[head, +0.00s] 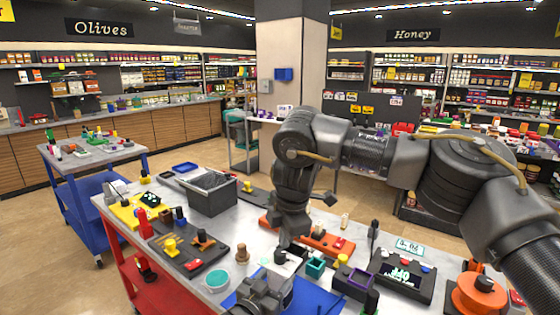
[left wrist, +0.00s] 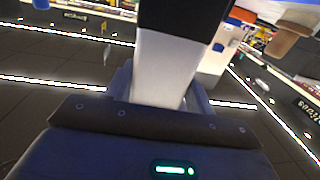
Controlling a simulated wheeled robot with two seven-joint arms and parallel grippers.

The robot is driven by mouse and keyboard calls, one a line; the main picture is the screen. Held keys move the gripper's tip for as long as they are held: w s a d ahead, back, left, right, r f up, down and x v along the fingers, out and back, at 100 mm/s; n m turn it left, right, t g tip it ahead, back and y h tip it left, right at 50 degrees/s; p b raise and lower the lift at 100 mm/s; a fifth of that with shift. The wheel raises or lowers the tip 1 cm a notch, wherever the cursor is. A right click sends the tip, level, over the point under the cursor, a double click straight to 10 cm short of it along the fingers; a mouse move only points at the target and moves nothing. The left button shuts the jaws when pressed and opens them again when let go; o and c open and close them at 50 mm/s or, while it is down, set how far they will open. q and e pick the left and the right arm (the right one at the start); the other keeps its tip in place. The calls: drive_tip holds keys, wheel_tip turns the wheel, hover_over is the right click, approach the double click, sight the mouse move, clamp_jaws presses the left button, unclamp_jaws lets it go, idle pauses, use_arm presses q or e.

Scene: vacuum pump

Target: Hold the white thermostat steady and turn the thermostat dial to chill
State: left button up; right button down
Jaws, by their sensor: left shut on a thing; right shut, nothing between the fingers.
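The white thermostat (head: 291,265) is small and mostly hidden between my two grippers in the head view. In the left wrist view a white block with a black end (left wrist: 164,68) fills the space between the fingers. My left gripper (head: 276,275) is shut on it; its fingers also show in the left wrist view (left wrist: 160,92). A dark round knob (head: 280,256) shows at its top; I cannot read any dial marking. My right gripper (head: 286,238) points down just above this knob, shut and empty. I cannot tell whether it touches the knob.
A blue mat (head: 318,298) lies beside my left gripper. A grey bin (head: 212,195) and a black panel (head: 180,238) are to the left.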

use_arm(q)
drive_tip(key=o, duration=1.2)
drive_tip(key=shift+s, duration=0.1)
drive_tip(key=v, duration=1.2)
drive_tip(key=shift+f, duration=0.15)
